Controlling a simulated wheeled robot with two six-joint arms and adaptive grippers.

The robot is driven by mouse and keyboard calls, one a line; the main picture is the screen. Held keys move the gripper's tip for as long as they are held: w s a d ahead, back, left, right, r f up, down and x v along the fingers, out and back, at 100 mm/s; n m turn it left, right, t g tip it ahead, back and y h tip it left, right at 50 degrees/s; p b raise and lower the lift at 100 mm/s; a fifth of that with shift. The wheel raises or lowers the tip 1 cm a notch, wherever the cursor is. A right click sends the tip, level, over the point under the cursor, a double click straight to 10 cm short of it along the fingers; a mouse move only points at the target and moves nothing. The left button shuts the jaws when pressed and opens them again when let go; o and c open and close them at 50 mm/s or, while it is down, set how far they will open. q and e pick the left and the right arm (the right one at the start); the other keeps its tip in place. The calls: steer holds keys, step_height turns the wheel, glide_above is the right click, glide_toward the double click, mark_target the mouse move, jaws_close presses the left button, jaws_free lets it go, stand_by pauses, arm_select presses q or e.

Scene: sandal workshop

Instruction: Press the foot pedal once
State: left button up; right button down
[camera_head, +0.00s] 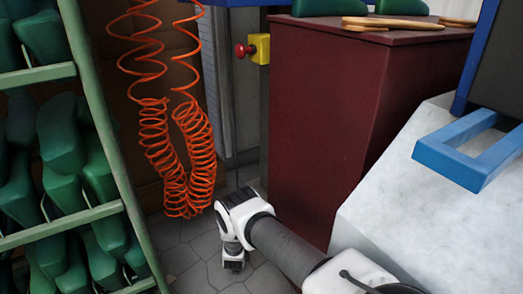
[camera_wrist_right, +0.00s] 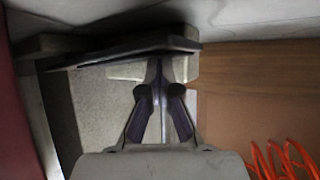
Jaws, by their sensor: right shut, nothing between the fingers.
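The foot pedal (camera_wrist_right: 118,53) shows in the right wrist view as a dark, thin plate tilted over a pale grey base (camera_wrist_right: 100,105). My right gripper (camera_wrist_right: 157,66) is shut and empty, its fingertips together at the pedal plate's lower edge in the picture. I cannot tell whether they touch the plate. In the head view my right arm reaches down to the floor beside the dark red cabinet; its fingers and the pedal do not show there. My left gripper is in neither view.
Coiled orange hoses (camera_head: 180,150) hang left of my right arm, and also show in the wrist view (camera_wrist_right: 285,160). A green rack (camera_head: 100,115) of green shoe lasts stands at the left. The dark red cabinet (camera_head: 335,120) and a pale machine body (camera_head: 400,185) stand close at the right.

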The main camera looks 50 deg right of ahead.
step_height(320, 180, up, 2)
steer(key=shift+r+p, duration=0.15)
steer(key=shift+p, duration=0.5)
step_height(320, 180, up, 5)
steer(key=p, duration=0.4)
steer(key=shift+f, duration=0.2)
